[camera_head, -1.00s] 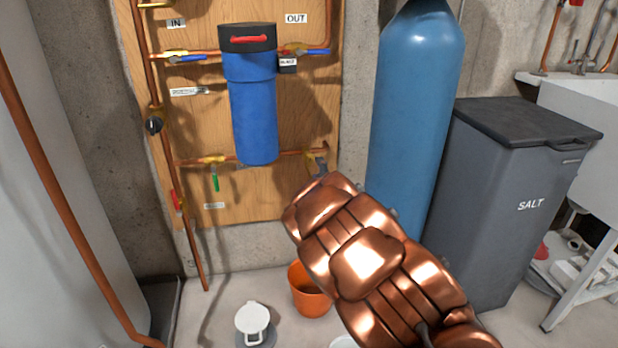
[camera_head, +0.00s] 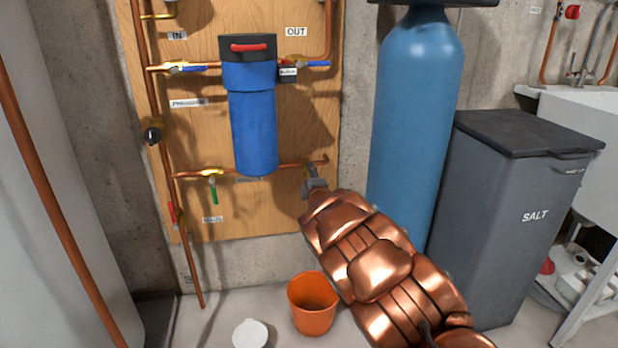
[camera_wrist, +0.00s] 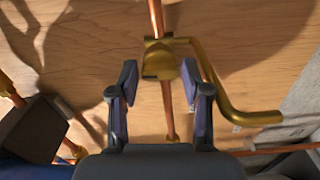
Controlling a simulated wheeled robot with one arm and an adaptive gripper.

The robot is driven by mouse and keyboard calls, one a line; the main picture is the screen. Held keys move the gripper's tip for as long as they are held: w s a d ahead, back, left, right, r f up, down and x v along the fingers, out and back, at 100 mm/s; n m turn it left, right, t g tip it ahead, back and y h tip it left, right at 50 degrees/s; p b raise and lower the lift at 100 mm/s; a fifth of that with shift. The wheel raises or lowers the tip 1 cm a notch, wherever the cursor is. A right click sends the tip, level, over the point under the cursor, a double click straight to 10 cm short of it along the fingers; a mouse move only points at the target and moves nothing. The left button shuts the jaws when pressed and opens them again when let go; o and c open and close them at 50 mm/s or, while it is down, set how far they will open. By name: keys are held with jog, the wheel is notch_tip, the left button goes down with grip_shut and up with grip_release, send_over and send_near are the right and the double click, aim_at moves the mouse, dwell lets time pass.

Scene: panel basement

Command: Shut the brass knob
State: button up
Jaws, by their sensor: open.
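In the wrist view a brass tap fitting (camera_wrist: 158,62) sits on a vertical copper pipe, with a bent brass tube (camera_wrist: 232,108) curving off to the right. I cannot clearly tell a separate knob from the fitting's body. My gripper (camera_wrist: 160,82) is open and empty, with one dark finger on each side below the brass fitting; contact is not clear. In the head view my gripper (camera_head: 314,183) is at the lower right of the wooden panel (camera_head: 298,110), just below the right end of the lower copper pipe. My gripper and arm hide the fitting there.
A blue filter housing (camera_head: 253,120) hangs left of my gripper. A green-handled valve (camera_head: 213,190) is on the lower pipe. A blue tank (camera_head: 412,120) and grey salt bin (camera_head: 510,210) stand right. An orange bucket (camera_head: 313,318) and white lidded container (camera_head: 250,334) are on the floor.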

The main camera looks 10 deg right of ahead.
jog(key=shift+w, duration=0.8)
jog(key=shift+c, duration=0.3)
jog(key=c, duration=0.8)
